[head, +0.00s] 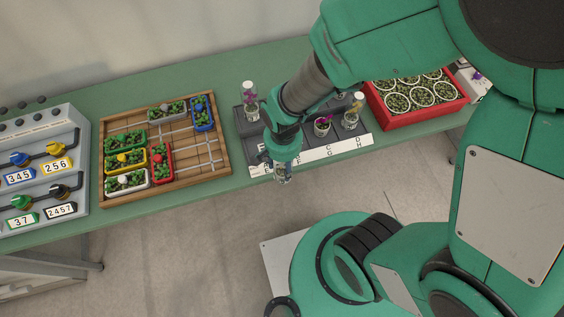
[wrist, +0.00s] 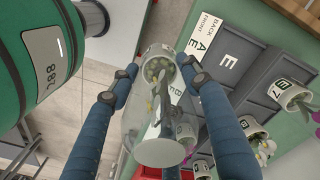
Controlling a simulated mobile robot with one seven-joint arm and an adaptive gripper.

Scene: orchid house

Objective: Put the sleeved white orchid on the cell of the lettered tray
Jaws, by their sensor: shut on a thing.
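My gripper (head: 284,158) is shut on a pot in a clear sleeve (head: 283,175). It hangs over the front edge of the bench, by the front label strip of the lettered tray. In the wrist view the sleeved pot (wrist: 150,120) lies between the two blue fingers of my gripper (wrist: 158,70); the flower inside is hard to make out. The lettered tray (head: 365,140) is dark grey, with cells and a white strip of letters. In the wrist view the tray (wrist: 228,75) shows bare cells near the letters A and E. My arm hides part of it in the head view.
A red crate of small plants (head: 425,116) is right of the tray. A wooden board with coloured planters (head: 197,168) and a numbered panel (head: 48,180) are left.

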